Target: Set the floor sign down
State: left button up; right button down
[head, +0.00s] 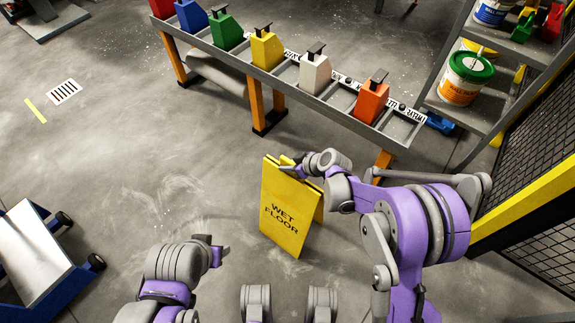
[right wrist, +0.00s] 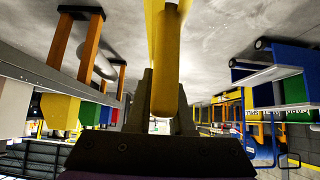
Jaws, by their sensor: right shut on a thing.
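The yellow floor sign (head: 285,215), marked WET FLOOR, is a folding board with its two panels a little apart. It hangs or stands upright in front of me, left of my right arm. My right gripper (head: 299,167) is shut on its top edge. In the right wrist view the sign's yellow edge (right wrist: 168,90) lies between the two fingers (right wrist: 160,105). I cannot tell whether its lower edge touches the floor.
A grey bench (head: 280,86) with several coloured dispensers stands beyond the sign. A shelf (head: 466,112) with pails is at the right, beside a yellow-framed mesh fence (head: 530,205). A blue cart (head: 38,255) is at the left. The floor between cart and sign is clear.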

jog(key=c, duration=1.2)
grip_release()
jog(key=shift+f, duration=0.15)
jog(key=shift+c, duration=0.2)
jog(key=o, duration=0.4)
jog(key=shift+o, duration=0.2)
jog(key=shift+r, duration=0.25)
jog(key=s+d+r+m+h+p, duration=0.1)
jog(key=s+d+r+m+h, duration=0.15)
jog(key=s+d+r, duration=0.5)
jog(key=s+d+r+m+h+p, duration=0.1)
jog(key=s+d+r+m+p, duration=0.15)
jog(key=s+d+r, duration=0.45)
jog(key=s+d+m+h, duration=0.2)
jog(key=s+m, duration=0.1)
jog(key=s, duration=0.5)
jog(key=s+d+r+m+h, duration=0.1)
jog(key=s+d+m, duration=0.1)
jog(key=s, duration=0.7)
jog(key=shift+s+d+r+m+g+h+b, duration=0.15)
jog(key=shift+s+d+m+g+h+b, duration=0.15)
jog(key=shift+d+m+g+h+b, duration=0.15)
